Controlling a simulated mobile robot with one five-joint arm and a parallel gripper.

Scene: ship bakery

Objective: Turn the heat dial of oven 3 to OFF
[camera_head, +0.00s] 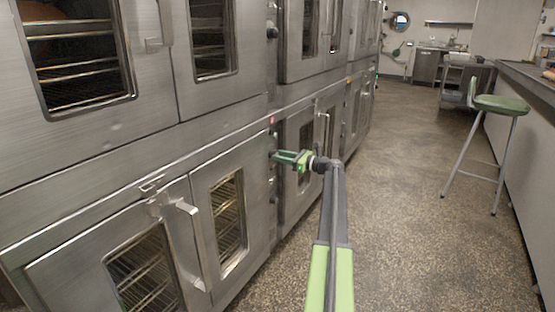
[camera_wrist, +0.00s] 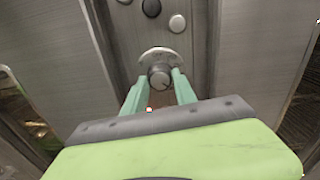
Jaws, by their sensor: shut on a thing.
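My gripper (camera_head: 278,156) is at the narrow control panel between oven doors in the head view. In the wrist view, the two green fingers of my gripper (camera_wrist: 160,84) are shut on a round metal dial (camera_wrist: 160,76), one finger on each side. A pale round plate (camera_wrist: 159,55) shows behind the dial. Its markings are too small to read, so I cannot tell the dial's setting. The dial is hidden behind the fingers in the head view.
Above the dial, a dark button (camera_wrist: 151,7) and a grey button (camera_wrist: 177,23) sit on the panel. Steel oven doors with handles (camera_head: 188,240) stand along the left. A green stool (camera_head: 501,105) stands by the counter at right. The speckled floor (camera_head: 410,210) between is clear.

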